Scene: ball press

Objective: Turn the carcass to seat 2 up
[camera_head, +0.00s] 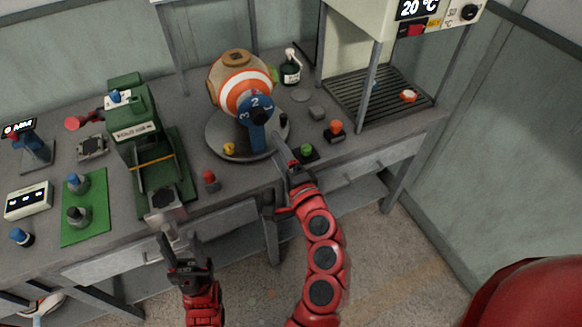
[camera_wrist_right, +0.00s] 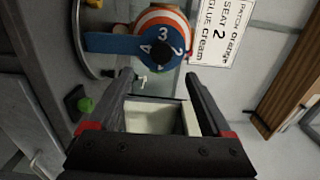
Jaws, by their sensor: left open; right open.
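The carcass (camera_head: 240,88) is a ball with orange and white bands and a tan top, held on a round grey stand (camera_head: 216,140). A blue dial (camera_head: 256,106) with white numbers faces the front of it; 2 and 3 show in the head view, and 2, 3 and 4 in the right wrist view (camera_wrist_right: 160,45). My right gripper (camera_head: 283,150) is open and empty, just in front of the stand, apart from the dial. My left gripper (camera_head: 181,238) is open and empty in front of the bench, below the green press.
A green press (camera_head: 134,120) stands left of the carcass. A red button (camera_head: 209,177), green button (camera_head: 306,150) and orange button (camera_head: 336,127) sit near the front edge. A card (camera_wrist_right: 215,30) reads "PATCH orange, SEAT 2, GLUE cream". A heated cabinet (camera_head: 385,95) stands right.

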